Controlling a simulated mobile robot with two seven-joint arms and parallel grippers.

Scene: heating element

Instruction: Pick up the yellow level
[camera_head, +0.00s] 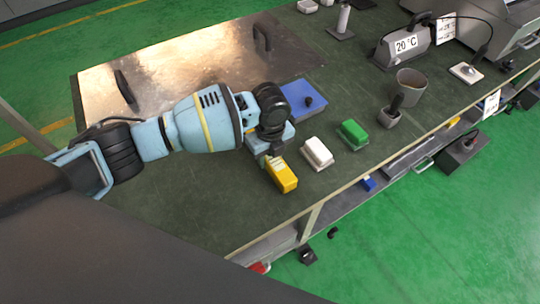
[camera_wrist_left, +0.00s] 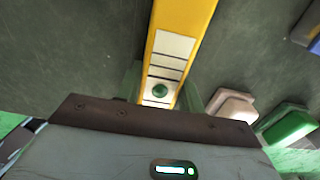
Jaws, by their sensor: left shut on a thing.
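The yellow level (camera_head: 282,175) is a yellow block with a white label strip, near the front edge of the dark green table. My left gripper (camera_head: 271,158) reaches down from the left and is shut on its near end. In the left wrist view, the yellow level (camera_wrist_left: 206,12) runs up from the gripper (camera_wrist_left: 160,100), with a round green spot on its white label. I cannot tell whether it is lifted clear of the table. My right gripper is not in view.
A white block (camera_head: 317,153) and a green block (camera_head: 352,134) lie right of the level. A blue plate (camera_head: 304,98) is behind the gripper. A metal sheet (camera_head: 175,60) covers the back left. A grey cup (camera_head: 410,86) and a 20 °C device (camera_head: 402,47) stand farther right.

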